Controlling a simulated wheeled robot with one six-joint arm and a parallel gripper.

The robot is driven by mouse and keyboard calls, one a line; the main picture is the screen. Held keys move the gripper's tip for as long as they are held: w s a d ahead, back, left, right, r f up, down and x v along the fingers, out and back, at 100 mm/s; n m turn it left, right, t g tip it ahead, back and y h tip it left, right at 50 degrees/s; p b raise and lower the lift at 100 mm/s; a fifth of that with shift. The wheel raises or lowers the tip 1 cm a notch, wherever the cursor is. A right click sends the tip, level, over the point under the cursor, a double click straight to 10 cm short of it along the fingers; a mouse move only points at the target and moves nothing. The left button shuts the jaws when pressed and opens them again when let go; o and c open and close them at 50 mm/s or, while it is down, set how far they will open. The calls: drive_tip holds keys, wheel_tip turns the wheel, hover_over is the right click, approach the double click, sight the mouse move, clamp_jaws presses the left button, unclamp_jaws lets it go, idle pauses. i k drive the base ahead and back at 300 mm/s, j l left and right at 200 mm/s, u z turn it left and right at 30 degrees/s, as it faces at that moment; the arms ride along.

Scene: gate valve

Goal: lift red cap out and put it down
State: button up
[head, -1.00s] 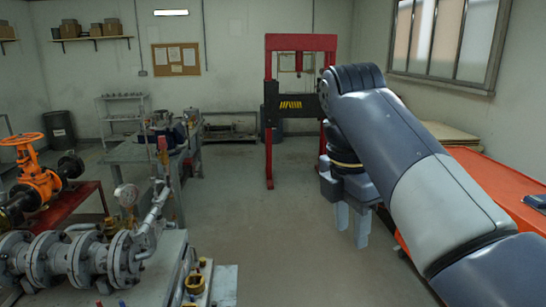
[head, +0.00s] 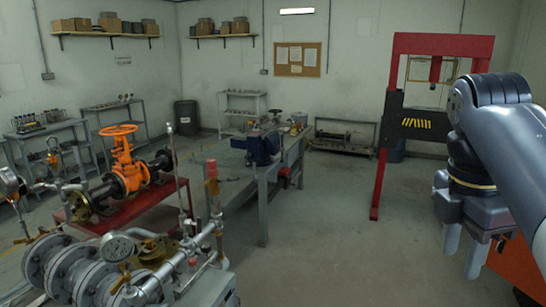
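A small pinkish-red piece (head: 211,169) tops a thin upright pipe at the front left; it may be the red cap, but it is too small to be sure. A smaller red spot (head: 192,262) shows lower, by the grey pipework. My gripper (head: 463,252) hangs at the right, fingers pointing down and apart, with nothing visible between them. It is well to the right of the pipework and touches nothing that I can see.
Flanged grey pipework with a gauge (head: 117,246) fills the front left. Behind it are an orange valve (head: 122,160) on a red stand and a workbench with a blue vise (head: 263,147). A red press frame (head: 440,45) stands behind my arm. The middle floor is clear.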

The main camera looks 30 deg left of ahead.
sight(213, 169)
drive_tip(key=i+u, duration=0.2)
drive_tip(key=i, duration=0.65)
drive_tip(key=i+u, duration=0.2)
drive_tip(key=i, duration=0.6)
drive_tip(key=i+u, duration=0.35)
drive_tip(key=u, duration=0.15)
drive_tip(key=i+u, duration=0.45)
drive_tip(key=i+l+u, duration=0.2)
drive_tip(key=u, duration=0.3)
drive_tip(key=i+j+u, duration=0.1)
drive_tip(key=i+u, duration=0.15)
drive_tip(key=u, duration=0.25)
drive_tip(key=i+u, duration=0.3)
drive_tip(key=u, duration=0.2)
drive_tip(key=i+l+u, duration=0.1)
drive_tip(key=i+u, duration=0.15)
drive_tip(key=u, duration=0.25)
